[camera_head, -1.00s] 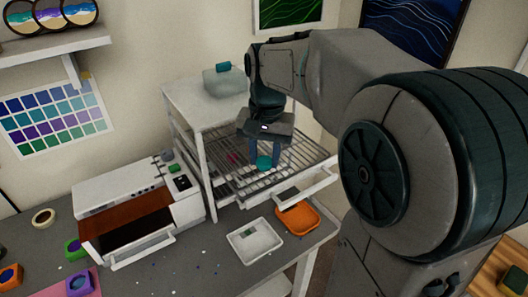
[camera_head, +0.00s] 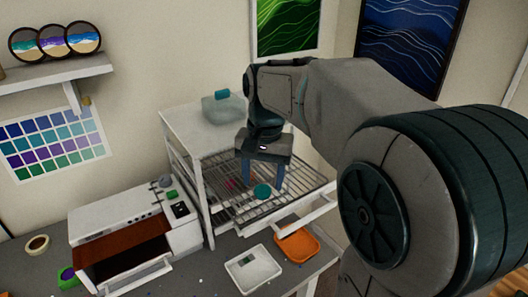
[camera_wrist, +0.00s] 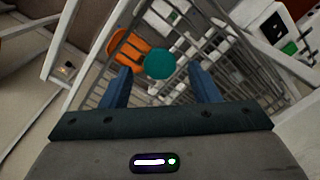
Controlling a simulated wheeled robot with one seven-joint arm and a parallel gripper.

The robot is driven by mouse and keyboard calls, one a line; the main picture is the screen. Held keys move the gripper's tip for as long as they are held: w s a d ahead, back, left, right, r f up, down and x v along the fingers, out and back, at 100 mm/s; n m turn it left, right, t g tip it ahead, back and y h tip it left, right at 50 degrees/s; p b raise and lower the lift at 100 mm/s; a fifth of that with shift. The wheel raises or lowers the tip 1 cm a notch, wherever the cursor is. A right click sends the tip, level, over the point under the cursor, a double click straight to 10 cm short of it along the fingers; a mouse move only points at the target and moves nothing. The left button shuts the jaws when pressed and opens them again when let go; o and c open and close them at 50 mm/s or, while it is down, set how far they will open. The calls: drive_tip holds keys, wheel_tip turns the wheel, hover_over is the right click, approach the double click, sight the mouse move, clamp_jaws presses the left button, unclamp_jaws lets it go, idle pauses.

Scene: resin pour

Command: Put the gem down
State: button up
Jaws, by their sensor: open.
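The gem (camera_head: 263,190) is a round teal piece that appears to rest on the wire rack (camera_head: 295,180). It also shows in the wrist view (camera_wrist: 160,63), in front of the fingers, with a gap on each side. My gripper (camera_head: 262,183) is open above the rack, its two blue fingers spread and their tips just above the gem. In the wrist view, nothing is held between the fingers (camera_wrist: 160,80).
A pinkish-red piece (camera_head: 231,184) lies farther left on the rack. The white rack frame (camera_head: 203,200) and its top shelf stand close around my gripper. A white scale (camera_head: 252,270) and an orange tray (camera_head: 297,246) lie below, with a white oven (camera_head: 120,222) at left.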

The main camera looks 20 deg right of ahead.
sight(265, 189)
wheel_tip(265, 189, up, 10)
drive_tip(key=shift+d, duration=0.2)
drive_tip(key=shift+r, duration=0.1)
idle(1.2)
